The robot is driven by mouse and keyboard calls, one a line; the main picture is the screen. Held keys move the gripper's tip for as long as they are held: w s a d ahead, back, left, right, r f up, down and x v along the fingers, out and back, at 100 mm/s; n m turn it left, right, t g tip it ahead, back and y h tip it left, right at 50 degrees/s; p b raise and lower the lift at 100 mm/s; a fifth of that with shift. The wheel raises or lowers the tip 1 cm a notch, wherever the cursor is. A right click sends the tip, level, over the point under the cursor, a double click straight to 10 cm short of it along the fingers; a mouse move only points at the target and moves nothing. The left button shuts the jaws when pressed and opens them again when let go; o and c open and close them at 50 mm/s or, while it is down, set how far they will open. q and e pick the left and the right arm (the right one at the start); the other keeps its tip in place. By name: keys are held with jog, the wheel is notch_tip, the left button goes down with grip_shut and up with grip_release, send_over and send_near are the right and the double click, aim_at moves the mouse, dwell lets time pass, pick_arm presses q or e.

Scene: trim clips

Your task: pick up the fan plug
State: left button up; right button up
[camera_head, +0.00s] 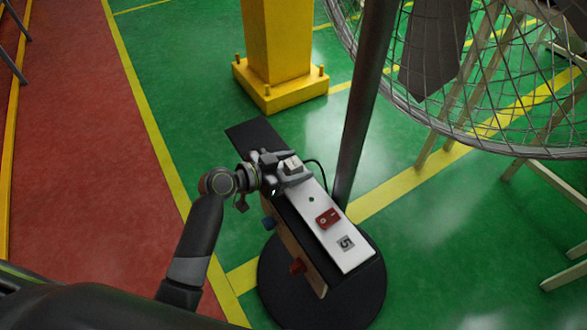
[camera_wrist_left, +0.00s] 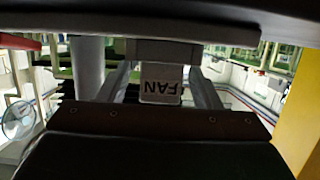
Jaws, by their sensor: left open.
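The fan plug (camera_head: 292,163) is a small light block at the far end of a white socket strip (camera_head: 318,222). A thin black cable (camera_head: 319,164) curves away beside it. In the left wrist view the plug (camera_wrist_left: 160,91) shows its upside-down "FAN" label. My left gripper (camera_head: 288,174) is at the plug, partly covering it. In the wrist view my left gripper (camera_wrist_left: 160,76) is open, with one finger on each side of the plug and gaps visible beside it. How the plug sits in the strip is hidden. My right gripper is not in view.
The strip has a red switch (camera_head: 328,218) and a "5" label. It lies on a dark narrow board above a round black base (camera_head: 365,300). A grey pole (camera_head: 364,100) stands close to the right, with a caged fan (camera_head: 480,75) above. A yellow post (camera_head: 279,45) stands behind.

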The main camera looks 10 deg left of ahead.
pick_arm(q)
jog(key=c, duration=1.1)
